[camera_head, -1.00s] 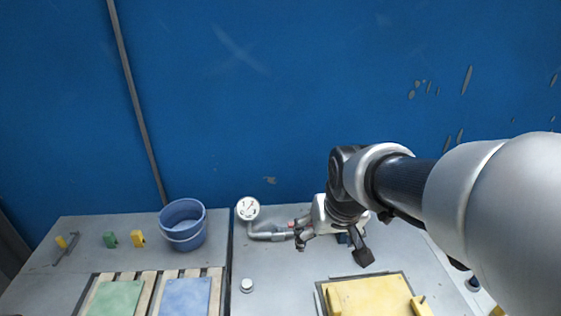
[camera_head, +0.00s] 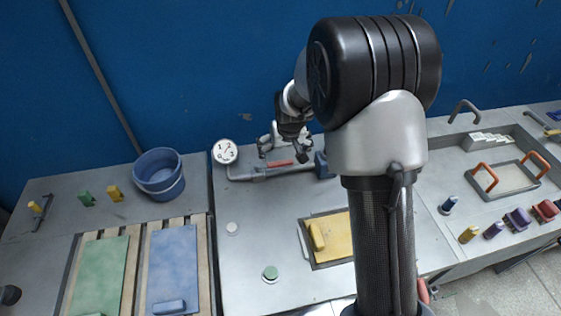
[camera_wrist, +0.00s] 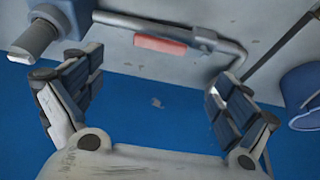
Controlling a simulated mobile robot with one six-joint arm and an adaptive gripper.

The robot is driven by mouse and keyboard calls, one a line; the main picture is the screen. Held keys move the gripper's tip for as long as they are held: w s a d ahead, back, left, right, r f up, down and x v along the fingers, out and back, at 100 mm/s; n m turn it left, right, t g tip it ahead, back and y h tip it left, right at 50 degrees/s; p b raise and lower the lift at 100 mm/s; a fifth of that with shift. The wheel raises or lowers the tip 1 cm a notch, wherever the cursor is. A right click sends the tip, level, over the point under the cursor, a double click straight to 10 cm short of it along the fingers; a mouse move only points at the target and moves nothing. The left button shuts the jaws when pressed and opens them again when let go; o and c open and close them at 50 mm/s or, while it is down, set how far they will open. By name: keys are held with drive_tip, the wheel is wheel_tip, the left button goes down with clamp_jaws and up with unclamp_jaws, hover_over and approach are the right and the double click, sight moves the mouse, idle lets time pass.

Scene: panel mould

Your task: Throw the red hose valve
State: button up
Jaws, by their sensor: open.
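The red hose valve shows as a red lever (camera_head: 280,163) lying along a grey pipe on the bench top, between the round white gauge and a dark blue fitting. In the wrist view the red lever (camera_wrist: 162,43) lies lengthwise on the pipe, beyond the gap between my fingers. My gripper (camera_head: 284,149) is just behind and above the lever. In the wrist view my gripper (camera_wrist: 158,72) is open, its fingers wide apart with nothing between them. I see no contact with the lever.
The gauge (camera_head: 225,151) stands left of the pipe (camera_head: 243,176). A blue bucket (camera_head: 159,175) is farther left. The dark blue fitting (camera_head: 323,166) is close on the right. A blue wall (camera_head: 220,70) rises behind. The bench front of the pipe is mostly clear.

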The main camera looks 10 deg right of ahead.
sight(280, 162)
drive_tip(key=b+x, duration=0.2)
drive_tip(key=x, duration=0.7)
drive_tip(key=shift+w+f, duration=0.15)
drive_tip(key=shift+f, duration=0.15)
drive_tip(key=shift+c, duration=0.2)
drive_tip(key=c, duration=1.5)
